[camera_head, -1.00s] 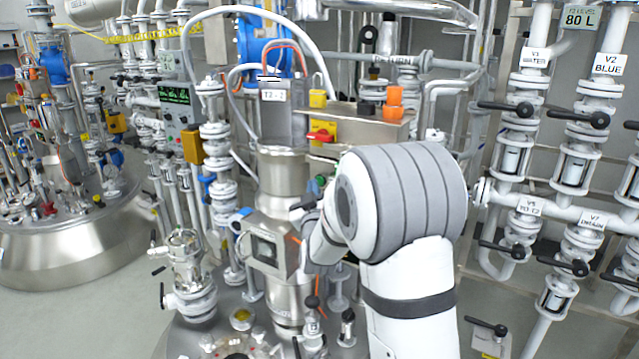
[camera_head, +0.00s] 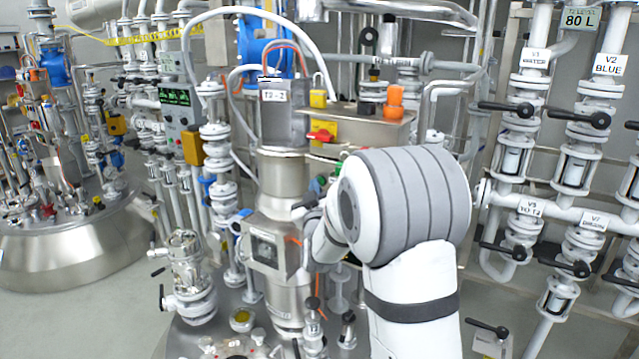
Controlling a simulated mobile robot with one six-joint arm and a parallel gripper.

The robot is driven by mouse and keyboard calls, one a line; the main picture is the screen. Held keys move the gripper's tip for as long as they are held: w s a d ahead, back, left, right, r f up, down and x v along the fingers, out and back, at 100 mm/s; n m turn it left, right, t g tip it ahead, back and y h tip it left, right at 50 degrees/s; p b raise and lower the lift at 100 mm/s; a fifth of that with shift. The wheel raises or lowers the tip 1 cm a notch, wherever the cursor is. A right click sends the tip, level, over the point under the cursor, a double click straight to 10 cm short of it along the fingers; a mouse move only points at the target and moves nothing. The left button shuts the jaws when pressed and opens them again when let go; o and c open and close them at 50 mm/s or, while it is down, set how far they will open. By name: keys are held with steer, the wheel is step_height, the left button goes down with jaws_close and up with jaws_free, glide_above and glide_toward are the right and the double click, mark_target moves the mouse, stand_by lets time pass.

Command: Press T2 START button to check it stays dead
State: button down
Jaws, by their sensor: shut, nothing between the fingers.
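The T2 unit stands at the centre, with a grey box labelled T2-2 (camera_head: 274,96) on top of its steel column. A red switch on a yellow plate (camera_head: 320,136) sits on the front of the steel box to its right. A small green part (camera_head: 340,156) shows just above my arm; I cannot tell if it is the START button. My gripper (camera_head: 308,207) is mostly hidden by my own white arm; a dark grey end of it shows beside the column, shut and empty. Contact with any button cannot be seen.
Orange (camera_head: 394,95) and yellow (camera_head: 318,98) parts stand on the unit. A grey panel with a green display (camera_head: 176,97) is to the left. White valve pipes labelled V1 (camera_head: 534,58) and V2 (camera_head: 611,64) fill the right. Open floor (camera_head: 70,310) shows lower left.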

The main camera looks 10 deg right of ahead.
steer(key=shift+s+a+b, duration=0.5)
steer(key=shift+s+b, duration=0.05)
steer(key=shift+b, duration=0.1)
steer(key=shift+a, duration=0.1)
steer(key=s+a+b, duration=0.2)
steer(key=s+a, duration=0.1)
steer(key=shift+s+a, duration=0.2)
steer(key=shift+s, duration=0.05)
stand_by(0.6)
